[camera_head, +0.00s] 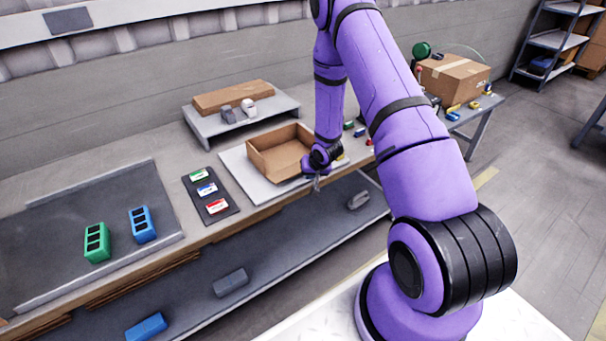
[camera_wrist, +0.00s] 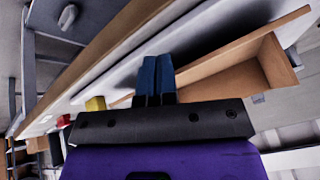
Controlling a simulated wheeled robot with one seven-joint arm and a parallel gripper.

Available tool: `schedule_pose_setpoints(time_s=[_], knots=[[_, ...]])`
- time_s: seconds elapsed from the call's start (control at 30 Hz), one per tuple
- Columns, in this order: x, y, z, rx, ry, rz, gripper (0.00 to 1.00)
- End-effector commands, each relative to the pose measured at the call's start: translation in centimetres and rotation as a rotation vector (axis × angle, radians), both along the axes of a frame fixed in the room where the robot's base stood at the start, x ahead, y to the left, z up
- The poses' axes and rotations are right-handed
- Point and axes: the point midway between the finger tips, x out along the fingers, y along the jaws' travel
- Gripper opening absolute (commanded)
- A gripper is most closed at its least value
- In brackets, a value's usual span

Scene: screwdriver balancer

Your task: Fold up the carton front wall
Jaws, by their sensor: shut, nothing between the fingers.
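The open brown carton (camera_head: 282,158) stands on a pale board (camera_head: 236,168) on the workbench, with its left and back walls upright. My gripper (camera_head: 317,184) is at the carton's front right corner, low over the bench's front edge. In the wrist view my gripper (camera_wrist: 157,62) has its two blue fingers together with nothing between them. The carton (camera_wrist: 235,68) shows to their right there; I cannot tell whether they touch it.
A raised grey stand (camera_head: 215,125) with a flat brown carton is behind. A dark tray (camera_head: 212,190) with three small coloured boxes lies left of the board. A closed box (camera_head: 455,78) and small loose items are to the right. A lower shelf (camera_head: 275,255) runs below.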

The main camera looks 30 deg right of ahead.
Motion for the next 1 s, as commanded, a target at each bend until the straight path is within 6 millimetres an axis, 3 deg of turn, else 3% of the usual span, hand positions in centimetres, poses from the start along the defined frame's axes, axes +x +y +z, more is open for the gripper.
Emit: schedule_pose_setpoints(time_s=[1.0], knots=[[0.9, 0.0, 2.4, 0.0, -0.001, 0.0, 0.0]])
